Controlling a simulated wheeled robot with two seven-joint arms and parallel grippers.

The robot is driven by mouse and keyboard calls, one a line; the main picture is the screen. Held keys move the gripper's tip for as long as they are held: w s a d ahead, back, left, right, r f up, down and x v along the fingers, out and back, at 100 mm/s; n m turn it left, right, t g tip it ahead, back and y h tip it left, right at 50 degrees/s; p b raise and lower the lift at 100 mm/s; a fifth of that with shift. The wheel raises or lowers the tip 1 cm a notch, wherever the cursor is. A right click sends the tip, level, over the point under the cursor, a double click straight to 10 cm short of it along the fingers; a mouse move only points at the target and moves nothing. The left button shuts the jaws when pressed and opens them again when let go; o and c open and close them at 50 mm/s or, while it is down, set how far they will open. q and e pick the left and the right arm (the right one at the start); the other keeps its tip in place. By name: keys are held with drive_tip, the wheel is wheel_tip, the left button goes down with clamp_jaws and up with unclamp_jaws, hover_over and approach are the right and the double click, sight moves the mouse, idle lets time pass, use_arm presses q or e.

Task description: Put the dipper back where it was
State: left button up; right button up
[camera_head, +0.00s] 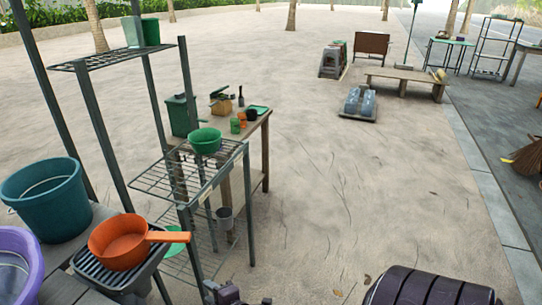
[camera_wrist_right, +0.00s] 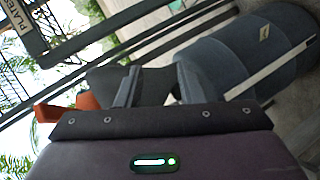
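The orange dipper (camera_head: 120,243) rests upright on a black slatted crate (camera_head: 92,268) at the lower left of the head view, its handle pointing right. My right gripper (camera_head: 232,296) shows at the bottom edge of the head view, to the right of and below the handle, apart from it. In the right wrist view its two fingers (camera_wrist_right: 156,88) stand apart with no held object visible between them. An orange piece (camera_wrist_right: 60,112), probably the dipper, shows beyond the left finger there. My left gripper is not in view.
A teal bucket (camera_head: 45,198) and a purple basin (camera_head: 15,262) stand beside the dipper. A metal rack (camera_head: 160,182) with a green bowl (camera_head: 205,140) stands close to its right. A wooden table (camera_head: 258,124) is behind. Sandy ground to the right is mostly clear.

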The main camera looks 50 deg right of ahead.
drive_tip(key=s+f+m+g, duration=0.3)
drive_tip(key=s+f, duration=0.1)
drive_tip(key=f, duration=0.5)
drive_tip(key=s+f+m+g, duration=0.2)
drive_tip(key=s+f, duration=0.2)
drive_tip(key=f, duration=0.4)
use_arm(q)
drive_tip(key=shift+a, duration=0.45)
use_arm(e)
drive_tip(key=s+a+f+m+g, duration=0.2)
drive_tip(key=s+f+m+g, duration=0.1)
drive_tip(key=s+f, duration=0.4)
drive_tip(key=s+a+f+m+g+y, duration=0.1)
drive_tip(key=s+a+f+m+g, duration=0.1)
drive_tip(key=s+f, duration=0.6)
drive_tip(key=s+m+g, duration=0.1)
drive_tip(key=s+g, duration=0.1)
drive_tip(key=s, duration=0.1)
drive_tip(key=shift+s+a+f+m, duration=0.2)
drive_tip(key=shift+a+m, duration=0.1)
drive_tip(key=shift+m, duration=0.1)
